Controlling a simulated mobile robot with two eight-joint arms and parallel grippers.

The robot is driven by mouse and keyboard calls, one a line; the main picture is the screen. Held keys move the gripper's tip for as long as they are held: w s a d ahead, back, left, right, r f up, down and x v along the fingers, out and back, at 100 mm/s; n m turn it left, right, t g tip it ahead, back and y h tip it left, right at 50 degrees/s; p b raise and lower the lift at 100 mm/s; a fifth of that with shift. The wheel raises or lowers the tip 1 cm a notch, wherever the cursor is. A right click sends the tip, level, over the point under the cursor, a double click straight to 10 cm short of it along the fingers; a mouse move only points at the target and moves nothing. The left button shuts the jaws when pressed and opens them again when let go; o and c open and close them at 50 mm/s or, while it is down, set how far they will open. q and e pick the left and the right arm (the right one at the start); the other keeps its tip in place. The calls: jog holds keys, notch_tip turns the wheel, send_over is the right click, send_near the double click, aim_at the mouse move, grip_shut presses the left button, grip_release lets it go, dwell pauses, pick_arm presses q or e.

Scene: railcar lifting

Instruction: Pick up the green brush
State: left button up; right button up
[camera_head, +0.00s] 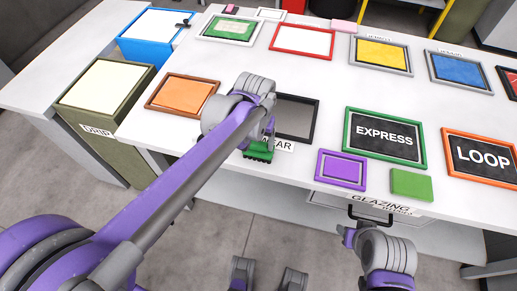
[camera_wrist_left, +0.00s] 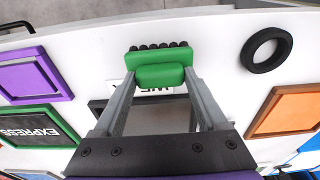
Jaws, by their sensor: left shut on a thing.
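The green brush (camera_head: 258,151), with a row of dark bristles, is at the front edge of the white table, by a partly hidden label. My left gripper (camera_head: 266,135) is over it, and the arm hides part of it. In the left wrist view the brush (camera_wrist_left: 160,76) sits between the two fingertips, which are closed on its green body. Whether it touches the table cannot be told. My right gripper (camera_head: 348,236) is at the right, near the black drawer handle, and its fingers are not clear.
A green block (camera_head: 411,185) and a purple frame (camera_head: 341,170) lie right of the brush. The EXPRESS board (camera_head: 385,137) is behind them. A black ring (camera_wrist_left: 264,50) lies near the brush in the wrist view. An olive DRIP bin (camera_head: 104,92) stands left.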

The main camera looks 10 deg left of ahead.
aim_at(259, 144)
pick_arm(q)
jog(key=shift+c, duration=0.2)
notch_tip(259, 144, up, 10)
jog(key=shift+r+p, duration=0.1)
jog(key=shift+p, duration=0.6)
jog(key=o, duration=0.8)
jog(key=c, duration=0.5)
jog(key=shift+d, duration=0.1)
